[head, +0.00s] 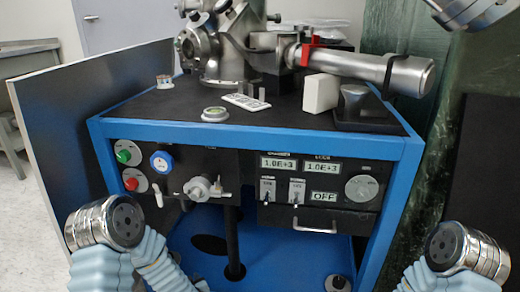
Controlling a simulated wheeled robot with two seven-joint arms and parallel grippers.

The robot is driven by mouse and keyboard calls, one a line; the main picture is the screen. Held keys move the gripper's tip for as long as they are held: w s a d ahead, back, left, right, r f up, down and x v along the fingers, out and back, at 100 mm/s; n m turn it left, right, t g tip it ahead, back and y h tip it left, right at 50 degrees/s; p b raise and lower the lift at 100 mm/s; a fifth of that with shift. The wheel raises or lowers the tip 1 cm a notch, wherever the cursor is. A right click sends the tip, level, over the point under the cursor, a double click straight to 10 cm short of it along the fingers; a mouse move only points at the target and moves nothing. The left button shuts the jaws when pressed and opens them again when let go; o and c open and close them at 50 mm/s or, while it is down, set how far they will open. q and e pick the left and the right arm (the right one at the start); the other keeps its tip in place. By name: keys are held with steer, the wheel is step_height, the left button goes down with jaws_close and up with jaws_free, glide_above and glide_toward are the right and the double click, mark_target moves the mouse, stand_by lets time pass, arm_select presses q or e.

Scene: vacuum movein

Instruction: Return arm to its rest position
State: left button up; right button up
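Part of my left arm shows at the lower left, with light blue ribbed sleeves (103,270) and a round metal joint (112,222). Part of my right arm shows at the lower right, with a similar metal joint (467,250) and a ribbed sleeve. Both joints are in front of the blue-framed vacuum cabinet (255,135). No fingers of either gripper can be made out, so what they hold, if anything, is hidden. The steel vacuum chamber (228,52) stands on the cabinet's black top, with a steel cylinder (375,70) reaching right.
The cabinet front has a green button (123,156), a red button (131,184), a blue gauge (161,162), a valve (200,189) and displays (323,168). A white block (320,93) stands on top. A dark panel (90,115) stands at left. Another metal piece (465,10) enters at top right.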

arm_select(q)
steer(key=s+d+f+m+g+h, duration=0.2)
steer(key=s+d+f+g+h, duration=0.25)
steer(key=s+d+f, duration=0.35)
steer(key=s+d+f+m+g+h, duration=0.35)
steer(key=s+d+h, duration=0.25)
steer(key=s, duration=0.3)
step_height(320, 180, up, 13)
steer(key=s+g+p, duration=0.1)
steer(key=s+p, duration=0.1)
steer(key=p, duration=1.1)
steer(key=shift+s+d+f, duration=0.15)
steer(key=shift+s+d, duration=0.1)
steer(key=shift+d, duration=0.2)
